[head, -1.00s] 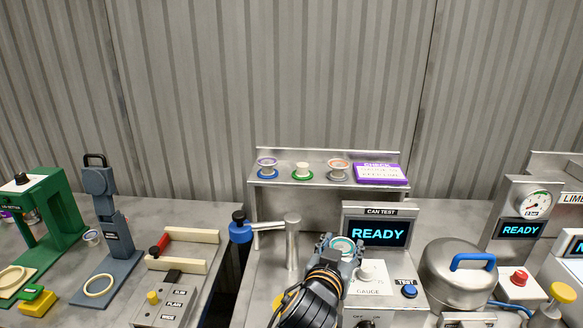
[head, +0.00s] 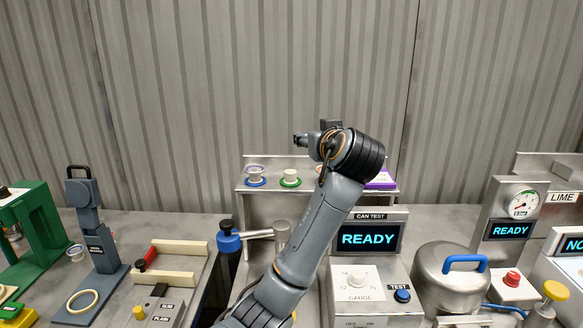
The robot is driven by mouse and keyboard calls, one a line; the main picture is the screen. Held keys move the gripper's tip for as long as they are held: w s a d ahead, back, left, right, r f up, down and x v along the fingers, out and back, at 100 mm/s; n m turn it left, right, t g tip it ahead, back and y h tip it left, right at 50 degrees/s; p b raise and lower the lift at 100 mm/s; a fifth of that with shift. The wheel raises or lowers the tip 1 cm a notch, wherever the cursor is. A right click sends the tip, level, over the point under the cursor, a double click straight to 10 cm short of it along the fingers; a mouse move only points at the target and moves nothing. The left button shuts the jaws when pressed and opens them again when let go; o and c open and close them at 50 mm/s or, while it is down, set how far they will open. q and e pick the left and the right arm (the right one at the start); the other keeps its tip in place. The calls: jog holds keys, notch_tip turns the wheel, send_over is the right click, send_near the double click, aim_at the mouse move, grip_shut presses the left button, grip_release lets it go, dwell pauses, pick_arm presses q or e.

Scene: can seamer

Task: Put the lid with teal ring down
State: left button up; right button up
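I do not see the lid with the teal ring now. My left gripper (head: 301,140), on the arm rising from the bottom centre, is raised in front of the wall at the height of the shelf's top edge. It points left and is mostly hidden by its own wrist. I cannot tell whether its fingers are open or shut, or whether they hold anything. My arm covers the shelf's right part. My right gripper is not in view.
The CAN TEST screen (head: 368,236) reads READY. A blue-ended lever (head: 229,243) stands left of my arm. A steel pot with a blue handle (head: 451,282) stands at right.

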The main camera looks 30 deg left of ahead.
pick_arm(q)
jog(key=w+a+f+p, duration=0.1)
jog(key=w+a+f, duration=0.1)
jog(key=a, duration=0.3)
jog(key=p, duration=0.2)
send_over(291, 172)
jog(key=d, duration=0.1)
jog(key=f, duration=0.5)
jog(key=shift+s, duration=0.35)
jog(key=shift+w+a+f, duration=0.2)
jog(key=shift+a+f, duration=0.15)
jog(key=shift+f, duration=0.15)
jog(key=f+p, duration=0.2)
jog(key=f, duration=0.1)
jog(key=shift+w+a, duration=0.1)
jog(key=shift+a, duration=0.1)
jog(key=shift+f, duration=0.3)
jog(key=shift+d+f, duration=0.1)
